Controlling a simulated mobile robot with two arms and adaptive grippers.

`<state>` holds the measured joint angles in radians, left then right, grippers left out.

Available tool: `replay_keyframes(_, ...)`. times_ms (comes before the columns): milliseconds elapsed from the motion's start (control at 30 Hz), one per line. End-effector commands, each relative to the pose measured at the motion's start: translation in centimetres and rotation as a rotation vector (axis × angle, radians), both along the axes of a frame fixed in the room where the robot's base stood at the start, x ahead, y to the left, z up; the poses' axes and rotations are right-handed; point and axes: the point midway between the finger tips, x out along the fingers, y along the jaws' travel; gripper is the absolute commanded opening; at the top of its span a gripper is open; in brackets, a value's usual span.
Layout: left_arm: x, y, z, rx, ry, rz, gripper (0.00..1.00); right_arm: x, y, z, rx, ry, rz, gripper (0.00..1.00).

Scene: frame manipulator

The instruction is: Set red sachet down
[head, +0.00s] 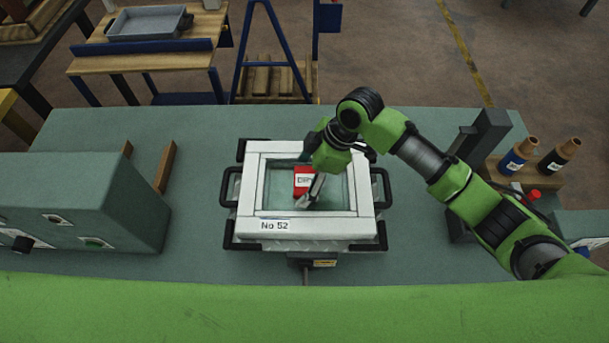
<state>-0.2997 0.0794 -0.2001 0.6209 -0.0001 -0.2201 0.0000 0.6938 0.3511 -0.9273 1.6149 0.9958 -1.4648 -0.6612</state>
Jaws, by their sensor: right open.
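The red sachet (303,177) with a white label lies inside the opening of a white frame (275,225) marked "No 52". My right gripper (312,198) reaches down into the frame from the right, its fingers at the sachet's lower right side. The right gripper is open, and the arm covers part of the frame's upper right corner. I cannot tell whether the fingers touch the sachet. My left gripper is not in view.
The frame sits on a metal base with black handles on the green table (210,130). A grey-green control box (85,195) stands at left, beside wooden strips (165,167). The table behind the frame is clear.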

Motion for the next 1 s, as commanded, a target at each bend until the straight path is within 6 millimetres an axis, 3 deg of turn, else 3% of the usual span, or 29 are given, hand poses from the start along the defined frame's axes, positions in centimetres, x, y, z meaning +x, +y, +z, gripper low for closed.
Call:
replay_keyframes(167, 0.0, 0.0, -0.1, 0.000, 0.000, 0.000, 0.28, 0.1, -0.3, 1.0, 0.000, -0.003, -0.001, 0.79)
replay_keyframes(700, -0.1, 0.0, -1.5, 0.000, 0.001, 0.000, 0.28, 0.1, -4.1, 10.3, 0.001, -0.002, -0.001, 0.79)
replay_keyframes(1000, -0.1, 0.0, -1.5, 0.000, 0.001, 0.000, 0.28, 0.0, -4.6, 11.4, 0.001, 0.000, 0.000, 0.79)
